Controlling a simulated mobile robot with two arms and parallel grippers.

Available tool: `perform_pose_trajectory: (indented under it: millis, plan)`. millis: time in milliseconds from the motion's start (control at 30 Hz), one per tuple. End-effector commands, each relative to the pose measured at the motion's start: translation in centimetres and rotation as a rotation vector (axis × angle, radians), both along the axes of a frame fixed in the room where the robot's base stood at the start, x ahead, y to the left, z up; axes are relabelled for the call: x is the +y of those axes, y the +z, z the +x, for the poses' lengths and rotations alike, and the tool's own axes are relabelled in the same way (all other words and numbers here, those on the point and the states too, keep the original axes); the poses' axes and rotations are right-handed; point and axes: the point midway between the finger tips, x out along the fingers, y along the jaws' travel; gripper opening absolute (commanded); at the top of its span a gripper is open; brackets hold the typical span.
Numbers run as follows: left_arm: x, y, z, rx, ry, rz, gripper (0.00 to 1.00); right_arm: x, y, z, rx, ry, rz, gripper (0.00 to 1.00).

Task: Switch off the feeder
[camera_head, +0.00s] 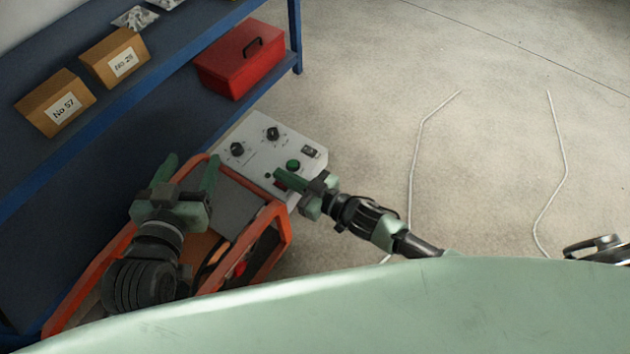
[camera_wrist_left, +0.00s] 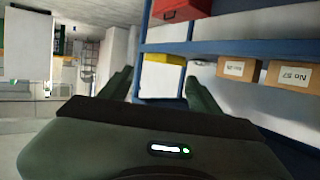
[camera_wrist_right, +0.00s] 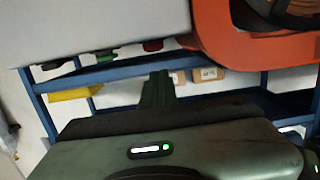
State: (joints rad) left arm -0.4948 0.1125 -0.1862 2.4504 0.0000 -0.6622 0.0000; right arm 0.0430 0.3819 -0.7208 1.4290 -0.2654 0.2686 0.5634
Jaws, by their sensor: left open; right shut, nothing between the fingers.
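The feeder has a grey control panel (camera_head: 262,143) with two black knobs (camera_head: 273,133), a green button (camera_head: 293,164) and a small dark rocker switch (camera_head: 310,151). A red part (camera_head: 281,185) shows beside my right gripper (camera_head: 279,177), partly hidden by it. My right gripper is shut and empty at the panel's near edge; I cannot tell if it touches. In the right wrist view its fingers (camera_wrist_right: 158,78) are below the green button (camera_wrist_right: 106,55) and a red button (camera_wrist_right: 152,45). My left gripper (camera_head: 190,165) is open and empty above the orange frame.
The orange tube frame (camera_head: 281,235) surrounds the feeder's near side. A blue shelf (camera_head: 150,95) on the left holds a red toolbox (camera_head: 240,58) and cardboard boxes (camera_head: 114,58).

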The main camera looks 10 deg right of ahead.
Motion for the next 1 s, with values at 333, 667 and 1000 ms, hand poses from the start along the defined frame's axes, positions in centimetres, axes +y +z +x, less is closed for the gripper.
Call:
perform_pose_trajectory:
  millis: [333, 667, 1000]
  plan:
    - [2.3, -6.4, -5.0, 0.402, 0.028, 0.094, 0.63, -1.2, 1.8, -1.0, 0.003, -0.001, -0.003, 0.00]
    - [4.5, -10.2, -11.6, 0.751, 0.053, 0.168, 0.63, -4.3, 3.5, -4.1, 0.001, -0.002, -0.002, 0.00]
    - [5.8, -11.1, -15.9, 0.939, 0.067, 0.205, 0.63, -6.5, 4.7, -6.3, 0.000, -0.001, -0.001, 0.00]
